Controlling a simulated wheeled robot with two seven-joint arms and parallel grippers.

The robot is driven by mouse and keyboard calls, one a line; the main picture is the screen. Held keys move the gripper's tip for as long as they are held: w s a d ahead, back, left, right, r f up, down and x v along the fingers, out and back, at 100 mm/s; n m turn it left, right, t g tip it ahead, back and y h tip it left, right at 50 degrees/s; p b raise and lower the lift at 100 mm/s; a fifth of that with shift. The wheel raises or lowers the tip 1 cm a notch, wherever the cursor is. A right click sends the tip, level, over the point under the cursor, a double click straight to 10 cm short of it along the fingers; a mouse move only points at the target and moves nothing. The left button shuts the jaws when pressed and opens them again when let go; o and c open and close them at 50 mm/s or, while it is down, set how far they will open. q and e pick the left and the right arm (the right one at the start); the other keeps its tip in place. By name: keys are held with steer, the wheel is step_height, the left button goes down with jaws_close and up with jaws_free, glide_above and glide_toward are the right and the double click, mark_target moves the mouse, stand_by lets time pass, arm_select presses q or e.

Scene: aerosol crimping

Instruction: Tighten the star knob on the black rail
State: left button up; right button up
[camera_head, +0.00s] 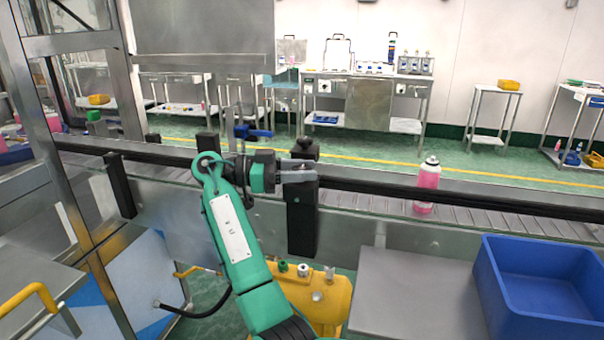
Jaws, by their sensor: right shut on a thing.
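The black rail (400,188) runs across the view above the conveyor. A dark star knob (305,147) shows at the top of a black upright bracket (302,225) on the rail. My right gripper (300,172), on the green arm coming up from the bottom, is at the bracket's upper end. Its grey fingers are closed at the knob and hide its lower part. How far the knob is turned cannot be told. My left gripper is not in view.
A pink bottle (427,186) with a white top stands on the roller conveyor (480,208) right of the bracket. A blue bin (490,285) stands at the lower right beside a bare grey tabletop (415,300). A metal frame post (75,150) rises at the left.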

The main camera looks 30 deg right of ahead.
steer(key=shift+r, duration=0.1)
steer(key=o, duration=1)
steer(key=shift+w+a, duration=0.1)
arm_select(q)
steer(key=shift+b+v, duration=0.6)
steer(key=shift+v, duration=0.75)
arm_select(e)
steer(key=shift+v, duration=3.6)
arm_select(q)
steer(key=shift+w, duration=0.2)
